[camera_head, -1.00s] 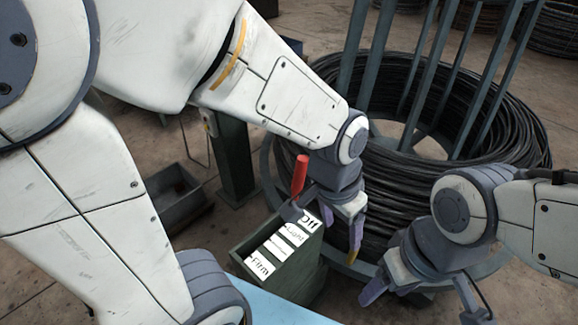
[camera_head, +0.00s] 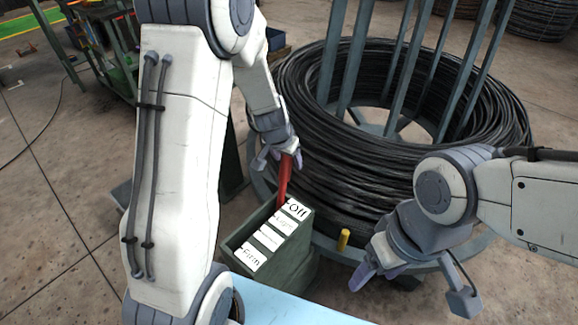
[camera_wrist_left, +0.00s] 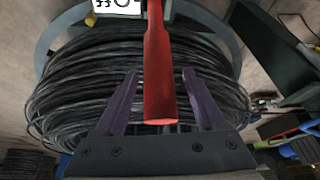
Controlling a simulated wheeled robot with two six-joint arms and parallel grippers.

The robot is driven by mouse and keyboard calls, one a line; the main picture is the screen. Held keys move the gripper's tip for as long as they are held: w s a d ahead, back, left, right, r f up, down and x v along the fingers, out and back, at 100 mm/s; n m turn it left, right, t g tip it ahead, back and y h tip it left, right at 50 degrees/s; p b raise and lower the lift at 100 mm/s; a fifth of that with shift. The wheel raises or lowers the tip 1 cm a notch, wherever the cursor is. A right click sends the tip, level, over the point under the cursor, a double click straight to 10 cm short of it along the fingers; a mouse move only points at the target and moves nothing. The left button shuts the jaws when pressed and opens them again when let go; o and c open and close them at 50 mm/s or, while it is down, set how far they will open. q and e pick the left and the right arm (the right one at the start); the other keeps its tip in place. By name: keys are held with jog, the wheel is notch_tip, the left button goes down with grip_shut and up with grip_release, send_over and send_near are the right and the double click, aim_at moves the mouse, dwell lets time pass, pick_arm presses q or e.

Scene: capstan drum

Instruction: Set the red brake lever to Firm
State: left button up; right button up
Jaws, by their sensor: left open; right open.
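The red brake lever (camera_head: 285,180) rises from a green box (camera_head: 286,245) beside the labelled strip. It stands at the Off end of the labels (camera_head: 268,238), which run from Off at the back to Firm at the front. My left gripper (camera_head: 277,160) is at the lever's upper end with its jaws open. In the left wrist view the red lever (camera_wrist_left: 160,65) lies between the two purple fingers (camera_wrist_left: 160,98), with a gap visible on both sides. My right gripper (camera_head: 412,288) is open and empty, right of the box.
A large coil of black cable (camera_head: 340,125) on a blue-grey frame stands behind the lever. A yellow peg (camera_head: 343,240) stands between the box and my right gripper. A light blue surface (camera_head: 285,305) lies in front of the box.

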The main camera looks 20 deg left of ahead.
pick_arm(q)
jog(key=shift+b+x, duration=0.3)
jog(key=shift+x, duration=0.9)
jog(key=shift+d, duration=0.1)
grip_shut()
dwell(0.5)
